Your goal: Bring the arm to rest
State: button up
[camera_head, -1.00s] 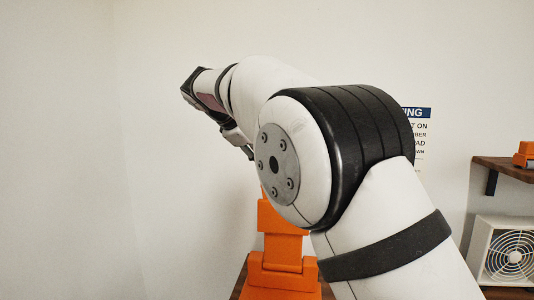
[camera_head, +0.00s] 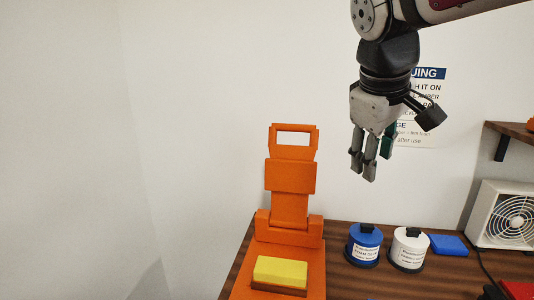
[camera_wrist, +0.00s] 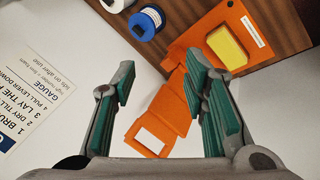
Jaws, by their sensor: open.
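My gripper (camera_head: 364,170) hangs from the arm at the upper right of the head view, fingers pointing down. It is above the counter and apart from everything on it. In the wrist view my gripper (camera_wrist: 160,110) shows its two green-padded fingers spread wide, with nothing between them. The arm (camera_head: 385,50) is bent, with its upper link leaving the picture at the top right.
An orange hinged press (camera_head: 290,212) stands open on the wooden counter (camera_head: 345,285), a yellow block (camera_head: 280,270) on its base. Blue (camera_head: 363,250) and white (camera_head: 408,252) pots, a blue pad (camera_head: 448,245) and a fan (camera_head: 510,225) stand to the right. A sign (camera_head: 425,100) hangs behind.

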jog(key=s+f+m+y, duration=0.1)
jog(key=s+f+m, duration=0.2)
jog(key=s+f, duration=0.3)
jog(key=s+f+m+y, duration=0.1)
jog(key=s+f+m, duration=0.2)
jog(key=s+f, duration=0.4)
jog(key=s, duration=0.8)
jog(key=shift+d+g+y, duration=0.3)
jog(key=shift+d, duration=0.1)
